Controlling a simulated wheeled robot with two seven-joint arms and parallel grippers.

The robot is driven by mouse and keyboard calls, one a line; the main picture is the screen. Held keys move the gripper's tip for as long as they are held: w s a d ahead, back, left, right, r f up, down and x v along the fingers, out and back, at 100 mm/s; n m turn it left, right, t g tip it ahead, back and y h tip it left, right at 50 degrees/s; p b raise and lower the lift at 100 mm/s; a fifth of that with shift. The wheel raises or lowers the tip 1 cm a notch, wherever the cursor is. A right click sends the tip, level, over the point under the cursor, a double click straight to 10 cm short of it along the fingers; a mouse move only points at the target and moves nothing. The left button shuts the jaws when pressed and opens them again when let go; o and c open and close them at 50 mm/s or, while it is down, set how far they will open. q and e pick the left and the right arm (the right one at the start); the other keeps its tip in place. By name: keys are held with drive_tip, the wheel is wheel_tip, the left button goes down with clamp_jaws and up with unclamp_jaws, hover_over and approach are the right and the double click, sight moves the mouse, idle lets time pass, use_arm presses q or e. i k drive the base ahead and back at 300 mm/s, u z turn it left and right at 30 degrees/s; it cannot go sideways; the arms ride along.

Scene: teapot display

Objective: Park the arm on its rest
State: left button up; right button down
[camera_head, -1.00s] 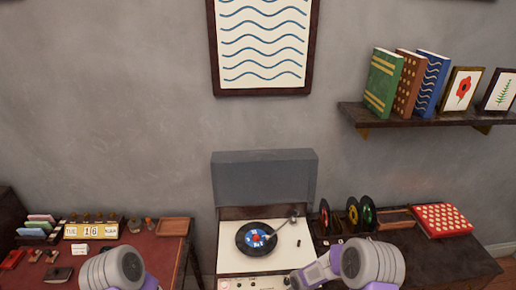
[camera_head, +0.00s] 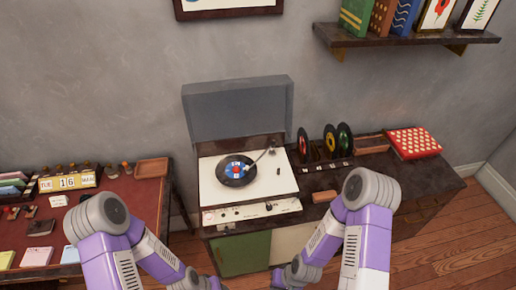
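The record player (camera_head: 215,195) stands open on a cabinet, with its grey lid (camera_head: 238,110) raised. A black record (camera_head: 224,178) with a blue, white and red label lies on its platter. The thin pale tonearm (camera_head: 259,157) reaches from the back right of the deck to the record's right side. I cannot tell whether its tip touches the record. The arm's rest is too small to make out. My two purple arms come up from the bottom, in front of the cabinet, and bend back down. Both grippers are below the picture's lower edge.
Several records stand in a rack (camera_head: 320,165) right of the player, near a red dotted box (camera_head: 413,143). A small brown block (camera_head: 324,196) lies in front of the rack. A red-topped desk (camera_head: 130,200) with a calendar (camera_head: 68,182) is at left. A shelf (camera_head: 400,41) hangs above.

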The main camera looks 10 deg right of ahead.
sight(272, 144)
drive_tip(key=z, duration=1.3)
drive_tip(key=i, duration=0.4)
drive_tip(key=u, duration=2.45)
